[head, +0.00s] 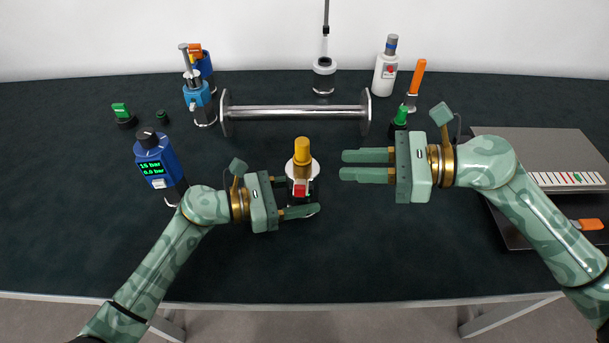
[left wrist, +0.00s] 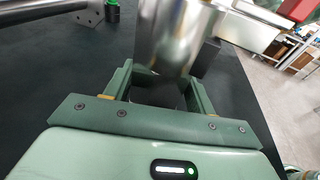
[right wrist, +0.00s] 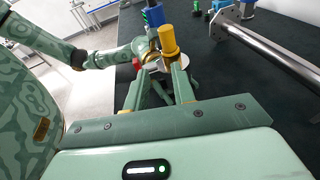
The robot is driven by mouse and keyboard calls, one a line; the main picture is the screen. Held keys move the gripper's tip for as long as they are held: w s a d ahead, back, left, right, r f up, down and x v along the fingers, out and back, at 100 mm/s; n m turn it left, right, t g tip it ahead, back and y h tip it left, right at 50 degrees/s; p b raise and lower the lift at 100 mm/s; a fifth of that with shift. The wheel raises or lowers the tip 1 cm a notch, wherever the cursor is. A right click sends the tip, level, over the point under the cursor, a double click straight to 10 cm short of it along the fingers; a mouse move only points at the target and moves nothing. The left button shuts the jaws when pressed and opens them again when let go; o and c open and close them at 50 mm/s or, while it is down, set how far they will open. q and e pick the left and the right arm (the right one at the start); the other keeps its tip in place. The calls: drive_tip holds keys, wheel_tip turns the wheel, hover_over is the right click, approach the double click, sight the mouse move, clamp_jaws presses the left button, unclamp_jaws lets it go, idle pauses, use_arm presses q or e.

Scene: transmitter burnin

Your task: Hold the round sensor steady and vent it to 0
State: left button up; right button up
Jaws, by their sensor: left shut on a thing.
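The round sensor (head: 313,170) stands upright on the dark bench, with a yellow knob (head: 302,151) on top and a small red part (head: 300,189) at its front. My left gripper (head: 301,197) is shut on its lower body. In the left wrist view the sensor's silver cylinder (left wrist: 168,45) rises between the fingers. My right gripper (head: 352,166) is open and empty, to the right of the sensor and apart from it. In the right wrist view the yellow knob (right wrist: 168,40) shows beyond the open fingers. Any reading on the round sensor is hidden.
A blue device (head: 156,160) at left displays 15 bar and 0.0 bar. A metal bar with end discs (head: 295,112) lies behind the sensor. Blue, white and green-topped fittings stand along the back. A grey case (head: 530,150) is at right. The front middle of the bench is clear.

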sight(302, 187)
drive_tip(key=shift+s+a+f+n+g+h, duration=0.15)
drive_tip(key=shift+s+a+f+n+g, duration=0.2)
drive_tip(key=shift+a, duration=1.15)
drive_tip(key=shift+s+a+f+n+g+h, duration=0.1)
drive_tip(key=shift+s+a+f+n+g, duration=0.3)
drive_tip(key=shift+a, duration=1.15)
drive_tip(key=shift+s+a+f+n+g+h, duration=0.2)
drive_tip(key=shift+s+a+f, duration=0.35)
drive_tip(key=shift+a, duration=0.95)
drive_tip(key=shift+s+r, duration=0.1)
clamp_jaws()
